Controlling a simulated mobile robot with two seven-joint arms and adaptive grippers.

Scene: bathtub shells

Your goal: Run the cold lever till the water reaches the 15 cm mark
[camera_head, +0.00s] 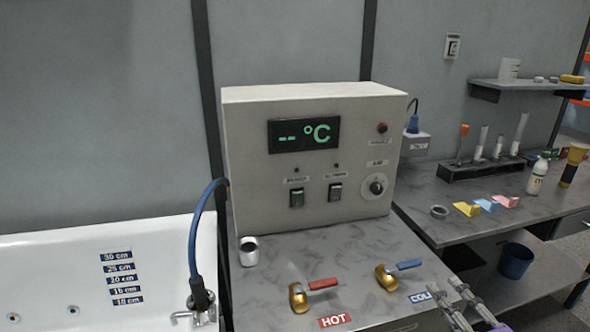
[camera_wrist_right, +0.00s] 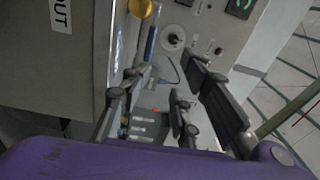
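The cold lever (camera_head: 405,265) is blue on a brass valve at the right of the counter, beside a sign reading COLD. It also shows in the right wrist view (camera_wrist_right: 150,43). My right gripper (camera_head: 449,295) is just in front and right of it, apart from it. The wrist view shows its fingers (camera_wrist_right: 165,70) spread and empty. The white tub (camera_head: 60,270) at left bears depth labels from 10 to 30 cm, including the 15 cm mark (camera_head: 123,290). I make out no water in the visible part. My left gripper is out of view.
The red hot lever (camera_head: 323,284) stands left of the cold one. A control box (camera_head: 330,190) behind shows dashes and °C. A blue hose (camera_head: 193,230) runs to the tub fitting. A white cup (camera_head: 248,251) stands on the counter. A cluttered side bench (camera_head: 470,225) is at right.

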